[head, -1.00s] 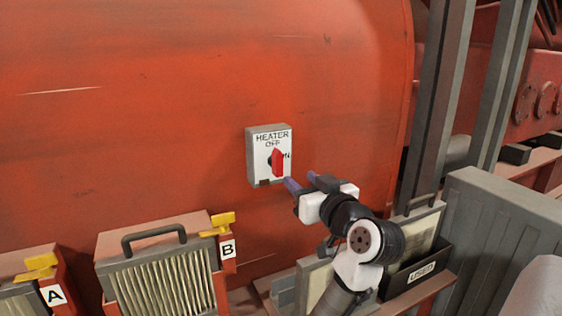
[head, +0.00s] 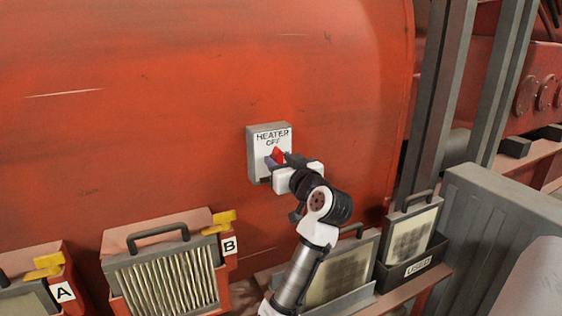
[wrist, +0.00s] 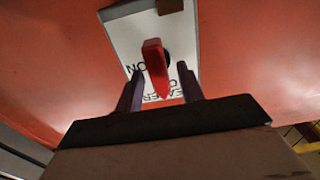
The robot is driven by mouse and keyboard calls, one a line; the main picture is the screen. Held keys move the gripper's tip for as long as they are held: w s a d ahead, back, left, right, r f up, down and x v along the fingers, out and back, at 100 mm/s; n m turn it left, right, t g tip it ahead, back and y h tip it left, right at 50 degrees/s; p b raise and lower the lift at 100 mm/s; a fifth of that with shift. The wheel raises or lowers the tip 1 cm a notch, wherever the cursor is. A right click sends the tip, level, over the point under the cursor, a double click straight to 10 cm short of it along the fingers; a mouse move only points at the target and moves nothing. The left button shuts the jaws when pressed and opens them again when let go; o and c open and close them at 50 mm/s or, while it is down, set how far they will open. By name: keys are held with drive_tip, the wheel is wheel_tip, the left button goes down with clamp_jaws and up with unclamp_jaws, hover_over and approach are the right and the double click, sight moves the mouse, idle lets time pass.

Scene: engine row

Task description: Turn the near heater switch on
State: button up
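The heater switch box (head: 252,155) is grey with a white face marked HEATER and OFF, fixed to the red tank wall. Its red handle (head: 278,154) shows just above my gripper (head: 275,163), which hides the lower face. In the wrist view the box (wrist: 120,32) appears upside down, and the red handle (wrist: 155,65) points toward the HEATER lettering, the OFF side. ON shows beside it. My gripper (wrist: 159,92) is open, with one purple finger on each side of the handle and visible gaps between.
The red tank wall (head: 150,100) is broad and clear around the box. Filter boxes marked A (head: 62,292) and B (head: 228,245) with yellow latches stand below left. A dark bin of used filters (head: 415,268) stands below right, near grey posts (head: 435,110).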

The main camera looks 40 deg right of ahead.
clamp_jaws()
drive_tip(key=shift+m, duration=0.3)
drive_tip(key=m, duration=0.1)
drive_tip(key=m+p, duration=0.1)
drive_tip(key=m, duration=0.1)
drive_tip(key=m+p, duration=0.1)
drive_tip(key=shift+d+m, duration=0.25)
drive_tip(key=shift+m, duration=0.05)
drive_tip(key=m+p, duration=0.1)
drive_tip(key=m, duration=0.3)
drive_tip(key=shift+s+d+f+m+p, duration=0.1)
drive_tip(key=shift+d+m+p, duration=0.05)
drive_tip(key=shift+m+p, duration=0.2)
drive_tip(key=shift+d+f+m+p, duration=0.15)
drive_tip(key=shift+m+p, duration=0.85)
drive_tip(key=shift+m, duration=1)
drive_tip(key=shift+a+f+m+p, duration=0.1)
drive_tip(key=shift+f+m+p, duration=0.15)
drive_tip(key=shift+m+p, duration=1.25)
drive_tip(key=shift+m+b, duration=0.5)
drive_tip(key=shift+m, duration=0.15)
